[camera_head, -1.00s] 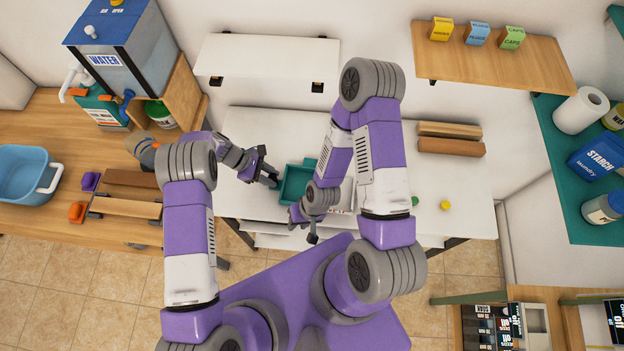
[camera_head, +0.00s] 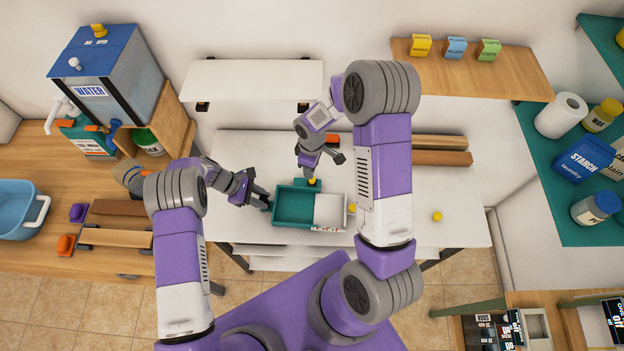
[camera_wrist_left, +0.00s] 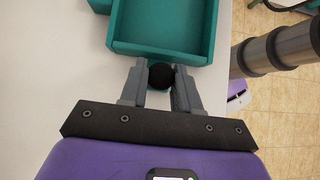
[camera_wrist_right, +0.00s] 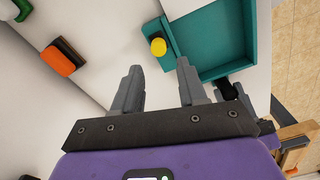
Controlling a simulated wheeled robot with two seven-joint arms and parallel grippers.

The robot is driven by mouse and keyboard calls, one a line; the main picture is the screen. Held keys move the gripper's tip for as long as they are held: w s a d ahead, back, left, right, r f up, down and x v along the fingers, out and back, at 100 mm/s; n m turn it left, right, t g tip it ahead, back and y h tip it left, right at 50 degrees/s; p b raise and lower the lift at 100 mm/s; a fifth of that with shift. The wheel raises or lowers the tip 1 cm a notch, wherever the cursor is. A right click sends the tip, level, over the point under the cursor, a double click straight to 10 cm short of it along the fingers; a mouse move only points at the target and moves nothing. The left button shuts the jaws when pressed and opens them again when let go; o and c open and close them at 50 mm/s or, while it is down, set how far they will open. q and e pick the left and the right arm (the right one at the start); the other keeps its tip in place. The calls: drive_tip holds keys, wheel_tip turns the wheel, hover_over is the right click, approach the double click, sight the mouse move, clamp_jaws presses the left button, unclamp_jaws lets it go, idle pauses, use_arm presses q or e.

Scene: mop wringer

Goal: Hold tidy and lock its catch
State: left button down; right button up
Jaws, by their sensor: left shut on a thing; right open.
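The tidy is a teal open tray (camera_head: 277,210) with a white section at its right, on the white table. My left gripper (camera_head: 266,199) is at its left end. In the left wrist view that gripper (camera_wrist_left: 161,82) is shut on a round dark knob (camera_wrist_left: 161,76) on the tidy's outer wall. A yellow knob (camera_wrist_right: 158,46) sits on a teal block at the tidy's back edge; it also shows in the head view (camera_head: 312,181). My right gripper (camera_wrist_right: 158,75) is open and empty, with the yellow knob just beyond its fingertips. Whether the catch is locked I cannot tell.
An orange block (camera_wrist_right: 62,57) on a dark base stands behind the tidy, near my right gripper. Brown bars (camera_head: 440,158) lie at the table's back right. A small yellow thing (camera_head: 437,216) lies at the right. The table's right front is clear.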

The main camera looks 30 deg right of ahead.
sight(308, 183)
drive_tip(key=shift+d+f, duration=0.15)
drive_tip(key=shift+f, duration=3.3)
clamp_jaws()
drive_tip(key=shift+w+a, duration=0.45)
drive_tip(key=shift+a, duration=0.2)
drive_tip(key=shift+w+a, duration=0.3)
drive_tip(key=shift+a, duration=0.15)
drive_tip(key=shift+o, duration=1.2)
unclamp_jaws()
drive_tip(key=shift+d, duration=0.1)
wheel_tip(308, 183, up, 12)
